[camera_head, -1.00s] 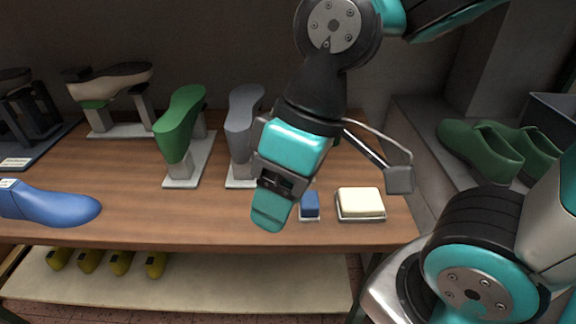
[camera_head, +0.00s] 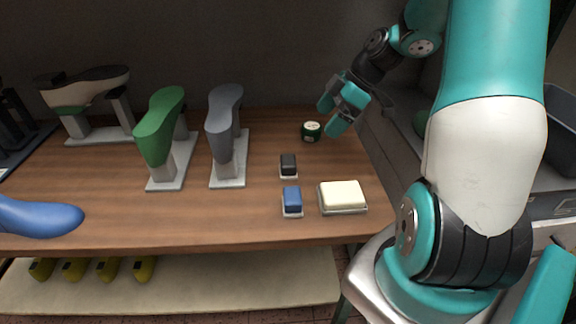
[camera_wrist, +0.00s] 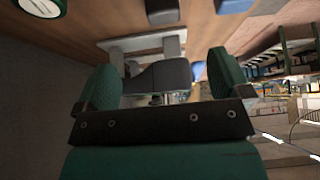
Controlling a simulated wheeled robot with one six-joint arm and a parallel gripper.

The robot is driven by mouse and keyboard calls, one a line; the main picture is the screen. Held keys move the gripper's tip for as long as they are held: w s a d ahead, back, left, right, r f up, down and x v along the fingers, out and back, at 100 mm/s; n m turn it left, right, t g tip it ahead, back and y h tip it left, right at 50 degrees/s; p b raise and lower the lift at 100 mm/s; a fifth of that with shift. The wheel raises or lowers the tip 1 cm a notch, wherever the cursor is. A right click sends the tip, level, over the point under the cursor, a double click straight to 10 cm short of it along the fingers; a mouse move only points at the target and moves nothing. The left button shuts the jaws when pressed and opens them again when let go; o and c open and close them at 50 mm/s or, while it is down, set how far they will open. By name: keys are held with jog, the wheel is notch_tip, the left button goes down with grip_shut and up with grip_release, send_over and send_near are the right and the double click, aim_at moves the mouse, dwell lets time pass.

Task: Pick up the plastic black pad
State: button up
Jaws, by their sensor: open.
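The black pad (camera_head: 288,163) rests on a small light base on the wooden table, behind the blue pad (camera_head: 292,199). My gripper (camera_head: 337,112) is open and empty above the table's right back part, up and to the right of the black pad, near a dark green round tin (camera_head: 311,130). In the wrist view my gripper's two green fingers (camera_wrist: 163,85) stand apart, with a grey shoe last (camera_wrist: 160,76) seen beyond them. A dark block at the top of the wrist view may be the black pad, but I cannot tell.
A cream block on a tray (camera_head: 342,196) lies right of the blue pad. Green (camera_head: 160,125) and grey (camera_head: 225,120) shoe lasts stand on holders to the left. A blue last (camera_head: 38,217) lies at the far left.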

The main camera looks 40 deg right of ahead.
aim_at(291, 159)
jog(key=p+x, duration=0.1)
jog(key=x, duration=1)
jog(key=shift+a+r, duration=0.1)
jog(key=shift+r, duration=0.05)
jog(key=shift+a+r+p+x, duration=0.1)
jog(key=shift+a+p+x, duration=0.1)
jog(key=shift+x, duration=0.7)
jog(key=shift+a+r+p+x, duration=0.1)
jog(key=shift+p+x, duration=0.1)
jog(key=shift+x, duration=0.7)
jog(key=shift+a+r+p+x, duration=0.1)
jog(key=shift+p+x, duration=0.1)
jog(key=shift+x, duration=0.7)
jog(key=shift+w, duration=0.1)
jog(key=c, duration=1)
jog(key=shift+c, duration=0.2)
